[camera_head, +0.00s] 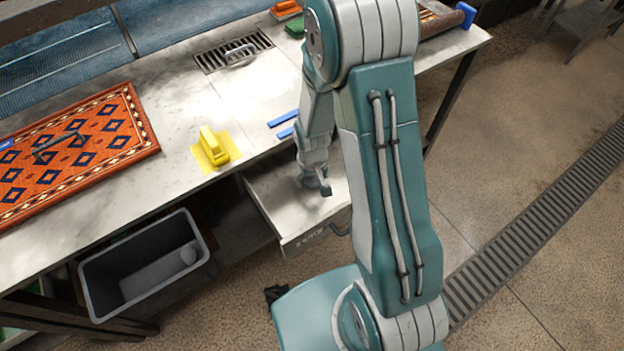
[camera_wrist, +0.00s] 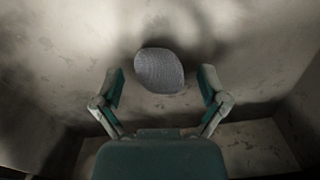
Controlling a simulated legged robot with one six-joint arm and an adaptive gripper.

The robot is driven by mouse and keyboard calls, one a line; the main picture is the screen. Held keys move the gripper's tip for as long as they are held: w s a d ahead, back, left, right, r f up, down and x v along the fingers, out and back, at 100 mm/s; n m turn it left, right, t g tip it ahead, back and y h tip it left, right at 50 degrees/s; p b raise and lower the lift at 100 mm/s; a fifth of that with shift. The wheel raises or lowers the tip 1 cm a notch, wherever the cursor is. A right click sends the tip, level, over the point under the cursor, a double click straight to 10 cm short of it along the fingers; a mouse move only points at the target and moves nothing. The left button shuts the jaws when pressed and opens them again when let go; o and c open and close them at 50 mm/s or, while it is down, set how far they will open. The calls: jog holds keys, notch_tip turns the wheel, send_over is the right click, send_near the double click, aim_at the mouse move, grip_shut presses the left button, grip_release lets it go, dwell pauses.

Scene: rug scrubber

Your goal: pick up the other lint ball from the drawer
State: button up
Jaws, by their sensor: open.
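A grey, rounded lint ball (camera_wrist: 160,71) lies on the drawer floor, in the upper middle of the wrist view. My gripper (camera_wrist: 162,86) is open, with one finger on each side of the lint ball and space between them and it. In the head view my gripper (camera_head: 326,190) reaches down into the open drawer (camera_head: 275,205) under the table. The lint ball in the drawer cannot be made out there.
The drawer walls (camera_wrist: 285,125) stand close around my gripper. The table (camera_head: 165,95) above holds an orange patterned rug (camera_head: 112,117), a yellow brush (camera_head: 214,143) on a yellow cloth, blue strips (camera_head: 284,118) and a drain grate (camera_head: 210,62).

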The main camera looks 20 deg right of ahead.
jog(key=c, duration=0.9)
jog(key=shift+o, duration=0.2)
jog(key=shift+r, duration=0.2)
